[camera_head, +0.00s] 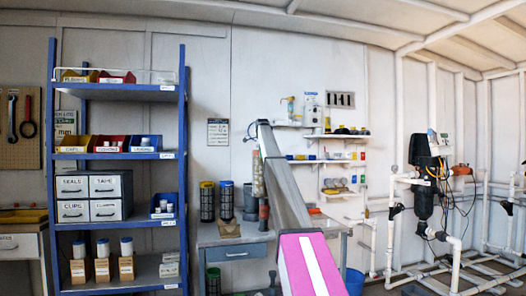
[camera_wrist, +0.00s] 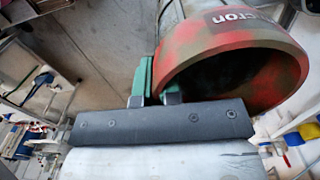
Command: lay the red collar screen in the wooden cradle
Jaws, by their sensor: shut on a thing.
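The red collar screen shows large in the wrist view: its worn red and green collar (camera_wrist: 285,42) has an open, dark end and partial lettering. The exact contact is partly hidden by the collar and the gripper's dark body. In the head view my arm hides the grip. A brown wooden piece (camera_head: 229,229), apparently the cradle, sits on the grey workbench (camera_head: 240,240) left of my arm; its shape is too small to tell.
Dark mesh screens with a yellow collar (camera_head: 207,201) and a blue collar (camera_head: 226,201) stand upright on the bench. A blue shelf rack (camera_head: 117,90) with bins and drawers stands left. White piping with a black reactor unit (camera_head: 424,160) is at right. A blue bin (camera_head: 354,280) is on the floor.

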